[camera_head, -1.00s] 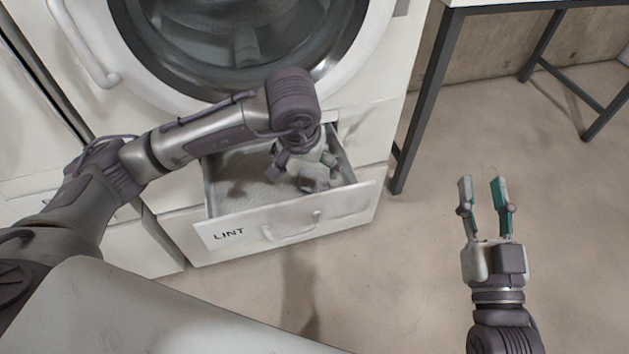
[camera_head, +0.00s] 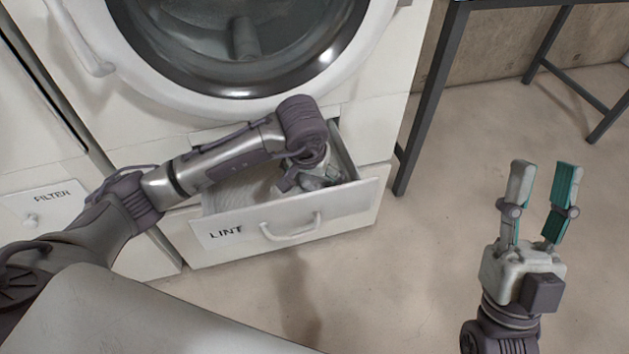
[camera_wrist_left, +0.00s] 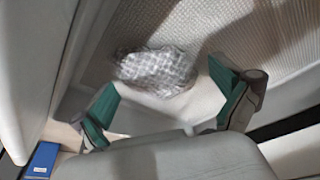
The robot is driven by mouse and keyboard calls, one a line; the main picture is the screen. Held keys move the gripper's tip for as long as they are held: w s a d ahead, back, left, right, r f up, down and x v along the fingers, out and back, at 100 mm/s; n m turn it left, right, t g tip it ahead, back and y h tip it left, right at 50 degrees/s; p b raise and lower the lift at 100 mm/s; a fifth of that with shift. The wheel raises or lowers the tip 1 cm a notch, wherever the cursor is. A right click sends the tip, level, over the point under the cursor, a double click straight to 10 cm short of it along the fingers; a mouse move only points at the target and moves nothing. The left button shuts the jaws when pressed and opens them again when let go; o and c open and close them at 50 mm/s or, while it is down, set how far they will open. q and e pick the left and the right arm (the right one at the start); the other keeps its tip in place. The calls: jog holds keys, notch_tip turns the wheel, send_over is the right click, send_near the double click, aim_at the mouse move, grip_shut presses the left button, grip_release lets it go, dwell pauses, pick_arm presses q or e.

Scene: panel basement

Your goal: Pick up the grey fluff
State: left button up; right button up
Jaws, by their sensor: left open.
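The grey fluff (camera_wrist_left: 157,70), a mottled grey lump, lies on the ribbed, light-coloured floor of the pulled-out drawer marked LINT (camera_head: 225,233). In the left wrist view it sits between and slightly beyond the fingertips. My left gripper (camera_wrist_left: 165,80) is open, with its green-padded fingers spread to either side of the fluff and no clear contact. In the head view my left gripper (camera_head: 313,180) is down inside the drawer's right part, and I cannot make out the fluff there. My right gripper (camera_head: 545,166) is open and empty above the bare floor at the right.
The drawer's front panel with its handle (camera_head: 291,228) stands close before my left gripper. A round machine door (camera_head: 250,45) is above the drawer. A drawer marked FILTER (camera_head: 50,197) is at the left. A dark-legged table (camera_head: 432,95) stands at the right. The concrete floor is clear.

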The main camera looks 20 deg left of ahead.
pick_arm(q)
jog(key=c, duration=0.7)
jog(key=shift+r, duration=0.2)
